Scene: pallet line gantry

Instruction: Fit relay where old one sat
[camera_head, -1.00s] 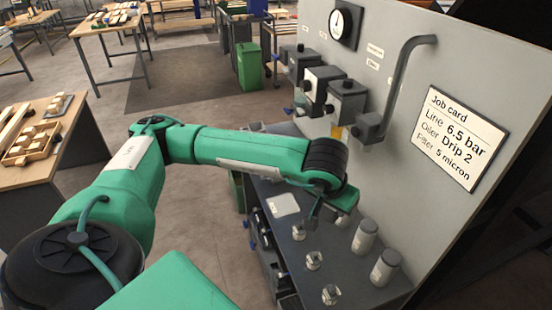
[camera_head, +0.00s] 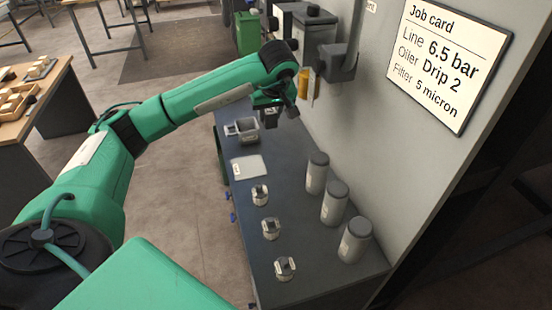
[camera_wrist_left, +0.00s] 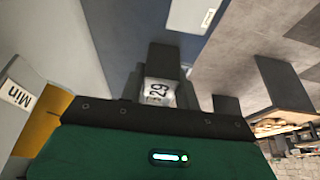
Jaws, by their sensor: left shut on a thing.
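I see nothing that I can tell is a relay. My left gripper (camera_head: 272,118) is above the far part of the dark bench (camera_head: 225,125), close to the wall panel. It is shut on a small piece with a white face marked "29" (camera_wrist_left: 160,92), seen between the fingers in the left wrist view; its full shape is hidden. My right gripper is not in view.
Three small metal fittings (camera_head: 270,228) and three grey capped canisters (camera_head: 334,203) stand on the near bench. A white sheet (camera_head: 249,167) and a grey bin (camera_head: 246,131) lie farther back. A job card (camera_head: 450,60) and bent pipe (camera_head: 354,35) are on the panel.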

